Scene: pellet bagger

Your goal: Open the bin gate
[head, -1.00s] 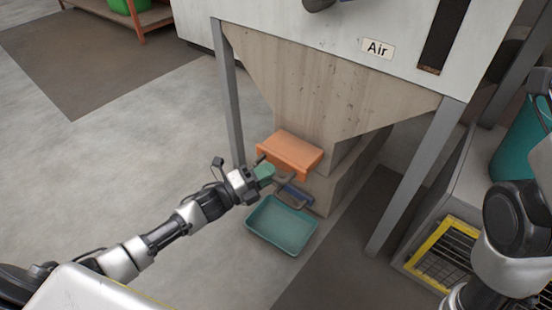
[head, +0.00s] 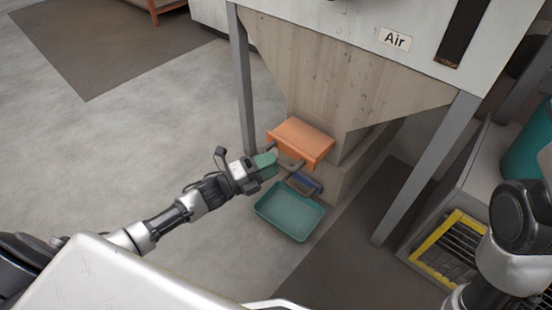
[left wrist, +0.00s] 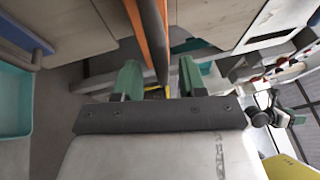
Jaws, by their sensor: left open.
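The bin gate is an orange panel (head: 302,140) low on the hopper's front, with a grey bar handle (head: 291,166) at its front. My left gripper (head: 267,164) has green fingers and is just left of the handle. In the left wrist view, the gripper (left wrist: 159,78) is open. The end of the dark handle (left wrist: 153,40) points between the two fingertips, beside the orange gate edge (left wrist: 138,22). Neither finger clearly touches the handle.
A teal tray (head: 290,212) lies below the gate, with a blue part (head: 304,183) just above it. Grey hopper legs (head: 244,90) stand left and right (head: 425,170). A yellow-framed grate (head: 447,245) is at the right. The floor at left is clear.

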